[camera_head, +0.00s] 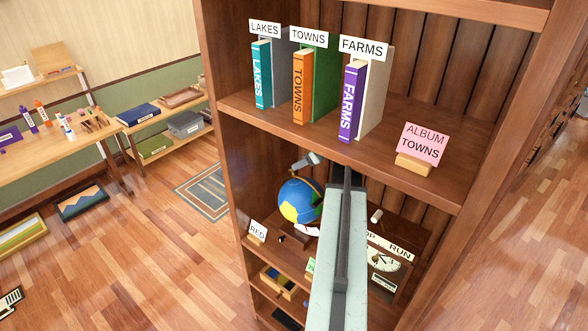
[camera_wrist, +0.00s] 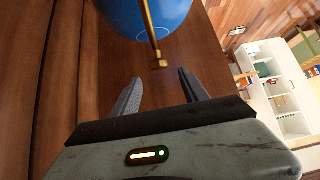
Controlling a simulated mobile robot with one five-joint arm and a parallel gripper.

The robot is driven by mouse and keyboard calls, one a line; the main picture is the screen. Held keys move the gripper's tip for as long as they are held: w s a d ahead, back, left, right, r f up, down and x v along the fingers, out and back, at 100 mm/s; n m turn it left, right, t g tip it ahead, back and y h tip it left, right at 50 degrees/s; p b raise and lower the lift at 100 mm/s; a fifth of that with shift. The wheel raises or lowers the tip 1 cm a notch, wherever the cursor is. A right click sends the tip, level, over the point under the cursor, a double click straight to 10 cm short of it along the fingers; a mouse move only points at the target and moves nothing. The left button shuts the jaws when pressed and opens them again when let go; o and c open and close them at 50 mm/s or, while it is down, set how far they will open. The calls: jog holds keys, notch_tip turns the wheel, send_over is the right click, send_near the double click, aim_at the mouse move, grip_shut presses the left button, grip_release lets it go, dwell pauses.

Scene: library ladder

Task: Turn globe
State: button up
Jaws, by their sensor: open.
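The globe (camera_head: 299,201), blue with yellow and green land, stands on the shelf below the books in the head view. In the wrist view the blue globe (camera_wrist: 135,14) fills the top edge, and a brass rod (camera_wrist: 153,38) runs down in front of it to a small knob. My gripper (camera_wrist: 160,78) is open and empty, with its two fingers pointing toward the globe. The knob lies just beyond and between the fingertips, and I see no contact. In the head view my arm covers part of the shelf right of the globe.
A RED sign (camera_head: 258,231) stands left of the globe. A dial (camera_head: 385,260) with a RUN label is to the right. Books and an ALBUM TOWNS sign (camera_head: 422,145) occupy the shelf above. The bookcase's side panel (camera_head: 226,150) bounds the shelf on the left.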

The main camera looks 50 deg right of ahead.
jog(key=b+x, duration=0.4)
jog(key=x, duration=0.2)
jog(key=shift+w+f, duration=0.15)
jog(key=shift+f, duration=0.15)
jog(key=shift+r, duration=0.15)
grip_shut()
dwell(0.8)
